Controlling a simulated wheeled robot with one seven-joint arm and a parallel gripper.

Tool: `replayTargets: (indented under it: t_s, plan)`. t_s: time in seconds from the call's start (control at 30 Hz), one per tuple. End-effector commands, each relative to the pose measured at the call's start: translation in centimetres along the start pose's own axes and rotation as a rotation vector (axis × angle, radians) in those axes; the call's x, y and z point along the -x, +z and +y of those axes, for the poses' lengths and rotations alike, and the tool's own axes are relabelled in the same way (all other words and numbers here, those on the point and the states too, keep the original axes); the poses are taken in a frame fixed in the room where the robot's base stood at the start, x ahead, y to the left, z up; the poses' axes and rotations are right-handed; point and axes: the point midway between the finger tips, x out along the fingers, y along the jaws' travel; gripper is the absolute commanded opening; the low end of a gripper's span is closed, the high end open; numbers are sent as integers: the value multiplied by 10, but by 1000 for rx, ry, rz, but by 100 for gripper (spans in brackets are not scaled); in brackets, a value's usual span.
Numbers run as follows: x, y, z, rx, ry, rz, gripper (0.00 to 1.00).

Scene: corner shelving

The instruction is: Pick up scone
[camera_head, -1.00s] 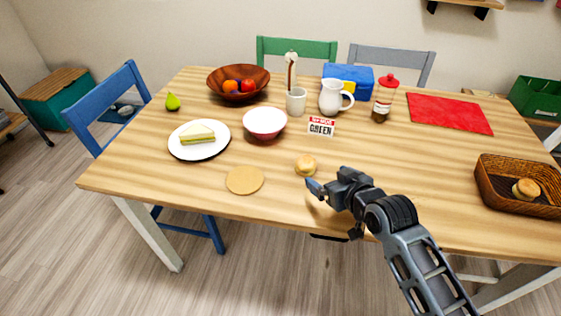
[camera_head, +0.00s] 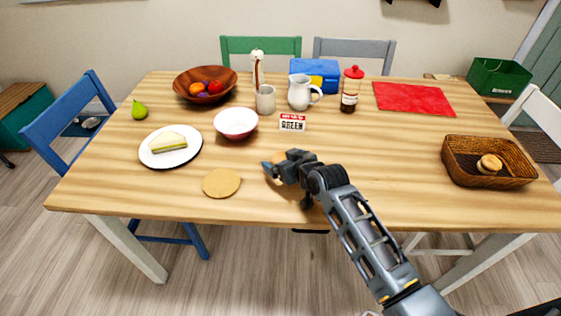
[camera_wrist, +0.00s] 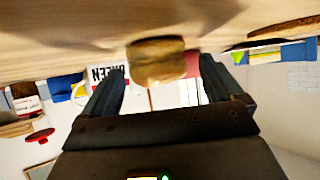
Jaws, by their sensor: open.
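The scone (camera_wrist: 157,62) is a small round golden-brown bun in the wrist view, in line with the gap between my fingers, at or just beyond their tips. That view is upside down and a little blurred. My gripper (camera_wrist: 161,72) is open, with one dark finger on each side and no visible grip on the scone. In the head view my gripper (camera_head: 284,184) is low over the front middle of the wooden table (camera_head: 400,200). A similar bun (camera_head: 489,164) lies in the wicker basket at the right.
A round tan coaster (camera_head: 221,183) lies left of my gripper. Behind are a pink-white bowl (camera_head: 236,124), a small sign (camera_head: 292,123), a cup (camera_head: 265,99) and a white pitcher (camera_head: 300,93). The basket (camera_head: 460,176) stands at right; the table between is clear.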

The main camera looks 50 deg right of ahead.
Motion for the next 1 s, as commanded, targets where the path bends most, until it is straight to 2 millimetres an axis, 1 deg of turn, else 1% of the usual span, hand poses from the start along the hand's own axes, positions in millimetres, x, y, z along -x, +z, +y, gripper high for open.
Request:
replayTargets:
  t_s: [0.17, 0.77, 0.8, 1.0]
  plan:
    - [0, 0, 0, 0, 0, 0, 93]
    - [0, 0, 0, 0, 0, 0, 35]
    - [0, 0, 0, 0, 0, 0, 33]
    - [0, 0, 0, 0, 0, 0, 33]
